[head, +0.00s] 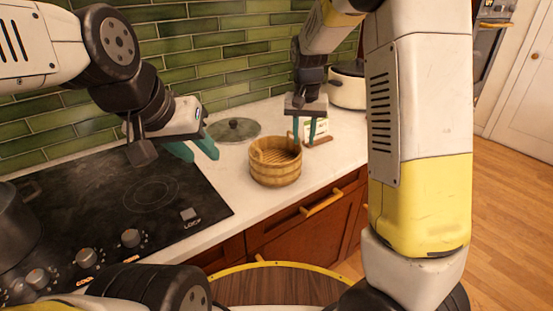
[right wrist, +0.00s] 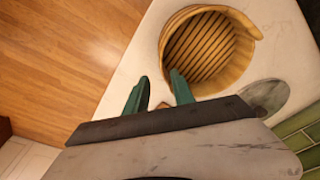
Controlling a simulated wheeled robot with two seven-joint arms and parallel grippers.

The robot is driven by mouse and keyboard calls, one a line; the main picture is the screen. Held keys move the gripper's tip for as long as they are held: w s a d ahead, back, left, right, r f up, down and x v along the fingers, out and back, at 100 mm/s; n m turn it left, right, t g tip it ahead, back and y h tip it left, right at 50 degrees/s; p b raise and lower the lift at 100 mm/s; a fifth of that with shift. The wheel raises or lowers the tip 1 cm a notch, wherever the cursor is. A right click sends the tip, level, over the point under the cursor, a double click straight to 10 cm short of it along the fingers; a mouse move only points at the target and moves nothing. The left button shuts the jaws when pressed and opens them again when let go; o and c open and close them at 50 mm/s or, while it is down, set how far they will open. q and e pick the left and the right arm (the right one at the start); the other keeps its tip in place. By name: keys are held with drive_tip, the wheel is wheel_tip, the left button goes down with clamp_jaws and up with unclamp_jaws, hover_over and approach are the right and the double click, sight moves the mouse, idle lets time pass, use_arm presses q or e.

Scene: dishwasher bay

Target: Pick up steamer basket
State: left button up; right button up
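The steamer basket (head: 275,174) is a round wooden tub with a slatted floor, upright and empty on the white counter. It also shows in the right wrist view (right wrist: 245,75), beyond the fingers and to their right. My left gripper (head: 203,157) hangs over the cooktop's right side, left of the basket, fingers apart and empty.
A lid (head: 234,131) lies on the counter behind the basket. A white pot (head: 348,88) is farther back. A black cooktop (head: 100,205) with a dark pot (head: 14,225) fills the left.

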sight(300, 155)
drive_tip(key=f, duration=0.5)
drive_tip(key=w+f, duration=0.1)
drive_tip(key=f, duration=0.1)
drive_tip(key=shift+a+f, duration=0.25)
clamp_jaws()
idle(1.1)
